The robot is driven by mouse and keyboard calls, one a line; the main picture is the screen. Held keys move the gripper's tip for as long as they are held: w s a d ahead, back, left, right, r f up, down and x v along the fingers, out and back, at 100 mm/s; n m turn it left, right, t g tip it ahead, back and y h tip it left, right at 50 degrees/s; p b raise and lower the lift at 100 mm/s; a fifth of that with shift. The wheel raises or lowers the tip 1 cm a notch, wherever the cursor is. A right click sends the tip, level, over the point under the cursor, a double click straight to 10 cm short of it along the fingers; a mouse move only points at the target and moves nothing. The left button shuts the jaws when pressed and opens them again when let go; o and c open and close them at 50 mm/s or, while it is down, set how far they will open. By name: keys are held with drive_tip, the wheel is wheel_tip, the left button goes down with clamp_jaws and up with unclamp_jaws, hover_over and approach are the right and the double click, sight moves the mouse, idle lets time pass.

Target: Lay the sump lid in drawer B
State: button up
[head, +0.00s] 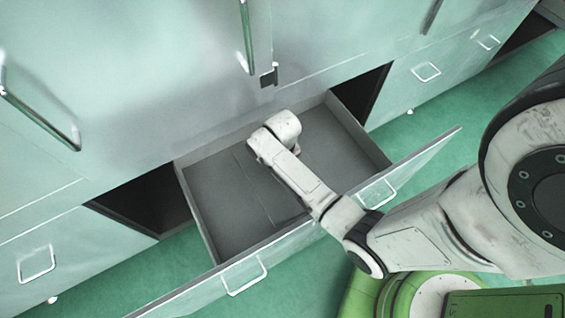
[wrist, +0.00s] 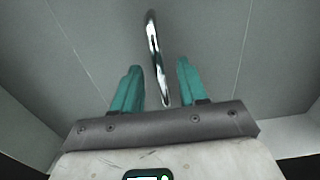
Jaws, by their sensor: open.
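An open drawer (head: 340,150) stands pulled out from the cabinet in the head view; no letter on it can be read. My arm reaches over its front into it, and my wrist hides the gripper there. In the wrist view my gripper (wrist: 159,64) is open, its two teal fingers apart. A thin, curved, shiny metal bar (wrist: 153,45) shows between the fingers, with a gap on both sides. I cannot tell whether this bar is part of the sump lid. No other part of the lid can be made out; a grey surface lies behind the bar.
The drawer front (head: 305,232) has two wire handles and stands between my base and the drawer's inside. Dark openings (head: 150,203) show on both sides of the drawer. Cabinet doors (head: 140,70) rise behind it. The green floor (head: 440,105) is clear at the right.

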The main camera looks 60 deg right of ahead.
wheel_tip(320, 180, up, 13)
drive_tip(key=p, duration=0.2)
drive_tip(key=s+a+r+n+t, duration=0.1)
drive_tip(key=s+a+r+n, duration=0.1)
drive_tip(key=s+a+n, duration=0.4)
drive_tip(key=s+a, duration=0.4)
drive_tip(key=a, duration=0.1)
drive_tip(key=shift+a+r, duration=0.2)
drive_tip(key=shift+r, duration=0.1)
drive_tip(key=shift+s, duration=0.15)
